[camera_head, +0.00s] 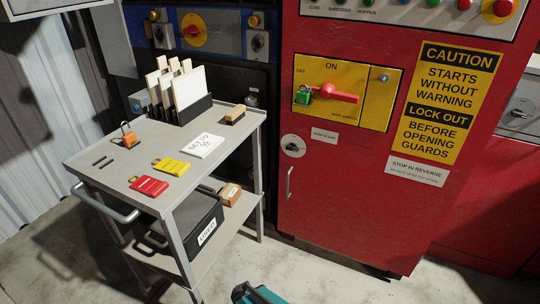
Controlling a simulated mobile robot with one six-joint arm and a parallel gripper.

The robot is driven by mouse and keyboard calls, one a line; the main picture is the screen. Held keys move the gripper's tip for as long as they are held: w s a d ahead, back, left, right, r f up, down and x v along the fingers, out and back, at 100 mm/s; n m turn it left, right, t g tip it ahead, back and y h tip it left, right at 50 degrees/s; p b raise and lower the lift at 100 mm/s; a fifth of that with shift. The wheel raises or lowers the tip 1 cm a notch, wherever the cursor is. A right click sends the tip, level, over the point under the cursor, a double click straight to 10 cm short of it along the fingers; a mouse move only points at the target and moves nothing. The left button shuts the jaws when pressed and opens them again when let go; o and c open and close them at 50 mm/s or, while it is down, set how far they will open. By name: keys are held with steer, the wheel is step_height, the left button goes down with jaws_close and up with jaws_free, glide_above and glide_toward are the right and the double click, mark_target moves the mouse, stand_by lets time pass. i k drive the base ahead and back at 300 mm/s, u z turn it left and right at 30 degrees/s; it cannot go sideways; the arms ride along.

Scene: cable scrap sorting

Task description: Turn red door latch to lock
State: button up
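The red door is the front of the red cabinet (340,190). A round pale plate with a dark knob, apparently the door latch (292,146), sits on its left side below the yellow switch panel. The way the knob is turned is too small to tell. A thin upright grey handle (289,184) is below it. On the yellow panel (375,112) a red switch handle (338,94) lies roughly level, with a green padlock (303,95) at its left end. My gripper cannot be made out; only a teal and black part shows at the bottom edge.
A grey cart (85,157) stands left of the cabinet. Floor before the door is clear.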

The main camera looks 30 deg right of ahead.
mark_target(292, 147)
steer(key=z, duration=1.05)
steer(key=k, duration=0.1)
steer(key=u, duration=2.5)
steer(key=k, duration=1.35)
steer(key=u, duration=0.1)
steer(key=i, duration=0.85)
steer(key=u, duration=0.3)
